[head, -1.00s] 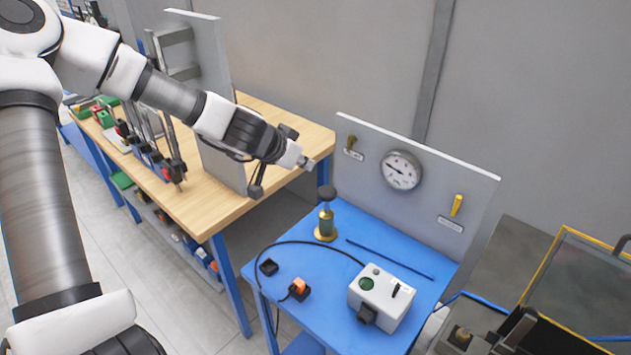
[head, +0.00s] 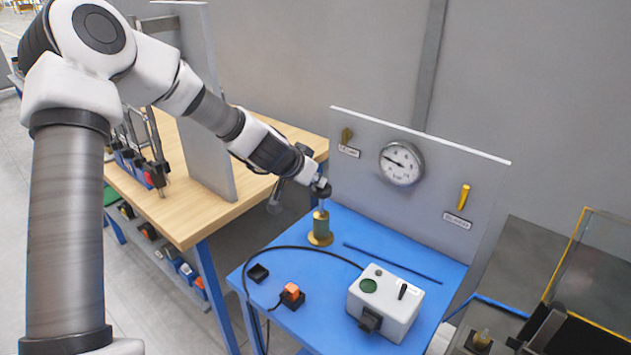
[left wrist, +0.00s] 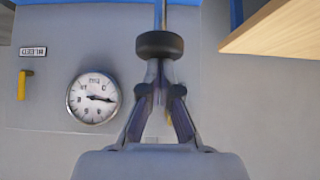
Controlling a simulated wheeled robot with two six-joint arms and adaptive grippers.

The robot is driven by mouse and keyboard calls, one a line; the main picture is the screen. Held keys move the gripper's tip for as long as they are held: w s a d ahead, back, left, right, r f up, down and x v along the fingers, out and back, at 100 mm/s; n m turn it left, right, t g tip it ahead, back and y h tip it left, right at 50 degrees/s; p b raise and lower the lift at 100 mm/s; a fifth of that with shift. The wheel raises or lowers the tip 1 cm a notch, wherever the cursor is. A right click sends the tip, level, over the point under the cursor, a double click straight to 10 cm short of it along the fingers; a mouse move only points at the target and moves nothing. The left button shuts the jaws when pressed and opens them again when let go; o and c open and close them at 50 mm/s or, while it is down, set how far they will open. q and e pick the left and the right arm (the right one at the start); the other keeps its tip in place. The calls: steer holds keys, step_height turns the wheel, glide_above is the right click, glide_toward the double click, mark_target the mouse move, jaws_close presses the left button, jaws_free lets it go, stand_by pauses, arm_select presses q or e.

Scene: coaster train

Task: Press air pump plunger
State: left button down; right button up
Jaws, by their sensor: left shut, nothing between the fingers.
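The air pump (head: 320,228) stands upright on the blue table, with a brass base, a greenish body and a thin rod. Its dark round plunger knob (head: 323,191) is at the top, with a length of rod showing below it. My left gripper (head: 320,184) is shut and empty, with its fingertips right at the top of the knob. In the left wrist view the knob (left wrist: 160,44) lies straight beyond the closed fingertips (left wrist: 160,68). I cannot tell whether they touch. My right gripper is not in view.
A grey panel behind the pump carries a gauge (head: 401,163) and a yellow lever (head: 463,197). A white box (head: 386,302), an orange switch (head: 291,293) and a blue rod (head: 392,262) lie on the blue table (head: 345,333). A wooden bench (head: 190,222) stands to the left.

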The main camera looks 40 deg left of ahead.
arm_select(q)
steer(key=shift+d, duration=0.1)
step_height(320, 180, down, 6)
steer(key=b, duration=0.4)
steer(key=shift+s+r, duration=0.1)
steer(key=shift+s+d+r, duration=0.1)
